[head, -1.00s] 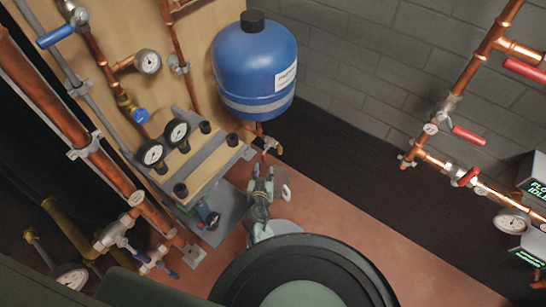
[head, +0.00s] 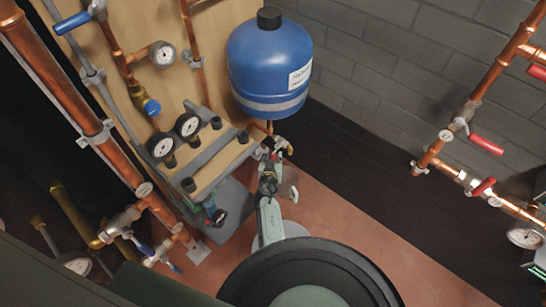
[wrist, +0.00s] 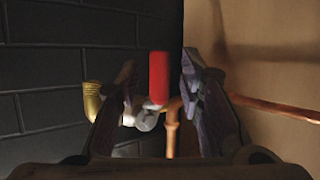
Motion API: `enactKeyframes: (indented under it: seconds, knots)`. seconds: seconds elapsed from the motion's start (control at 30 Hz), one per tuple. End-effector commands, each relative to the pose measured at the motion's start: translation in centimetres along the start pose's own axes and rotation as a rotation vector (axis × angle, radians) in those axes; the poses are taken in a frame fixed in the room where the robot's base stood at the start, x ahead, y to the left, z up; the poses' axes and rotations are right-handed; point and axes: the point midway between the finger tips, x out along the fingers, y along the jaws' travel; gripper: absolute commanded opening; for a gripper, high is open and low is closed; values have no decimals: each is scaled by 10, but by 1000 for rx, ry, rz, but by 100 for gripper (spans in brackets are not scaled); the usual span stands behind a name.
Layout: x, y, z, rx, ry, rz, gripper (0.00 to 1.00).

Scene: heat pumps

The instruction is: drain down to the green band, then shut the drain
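In the wrist view a valve with a red lever (wrist: 159,77) shows between the two fingers of my gripper (wrist: 158,88). The valve has a grey body (wrist: 147,119), a brass outlet (wrist: 92,101) to its left and copper pipe to its right. The fingers are open on either side of the lever, with a gap to it. In the head view my gripper (head: 272,160) is just below the blue vessel (head: 270,68), by a small valve (head: 284,145). Several white-faced gauges show, including this upper one (head: 162,54); a green band cannot be made out on any.
A copper pipe with red levers (head: 486,144) runs along the right wall. A blue-handled valve (head: 151,106) is at upper left.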

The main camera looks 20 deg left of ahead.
Motion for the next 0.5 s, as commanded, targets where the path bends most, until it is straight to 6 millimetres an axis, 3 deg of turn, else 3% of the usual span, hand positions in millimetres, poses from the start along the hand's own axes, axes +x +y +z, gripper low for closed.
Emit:
enactKeyframes:
  seconds: [0.17,0.5]
  knots:
    - [0,0,0,0,0,1,33]
    - [0,0,0,0,0,1,10]
